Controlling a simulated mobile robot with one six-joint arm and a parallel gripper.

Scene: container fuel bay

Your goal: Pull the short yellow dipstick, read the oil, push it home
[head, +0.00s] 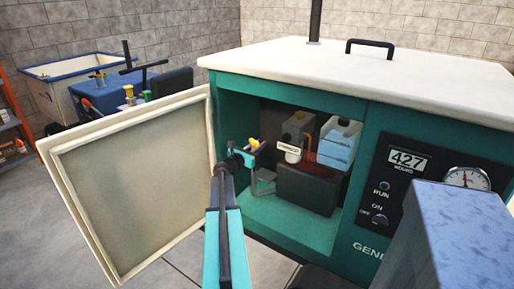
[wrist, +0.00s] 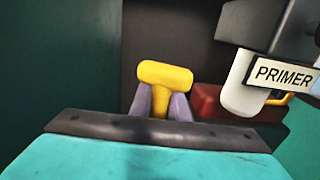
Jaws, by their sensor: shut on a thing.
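The short yellow dipstick shows its T-shaped handle (wrist: 165,73) in the middle of the wrist view, upright against a dark wall. My gripper (wrist: 160,104) is shut on it, with one grey-purple finger on each side of the stem just under the crossbar. In the head view the yellow handle (head: 253,143) is small, at the left inside the open generator bay, with my gripper (head: 247,151) at it. The stem below the fingers is hidden behind my gripper, so I cannot tell how far it sits in its tube.
A white part with a PRIMER tag (wrist: 284,75) and a red block (wrist: 215,99) stand close on the right. The cream door (head: 135,180) is open on the left. A dark engine block (head: 306,187) and a pale blue container (head: 338,145) fill the bay's right.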

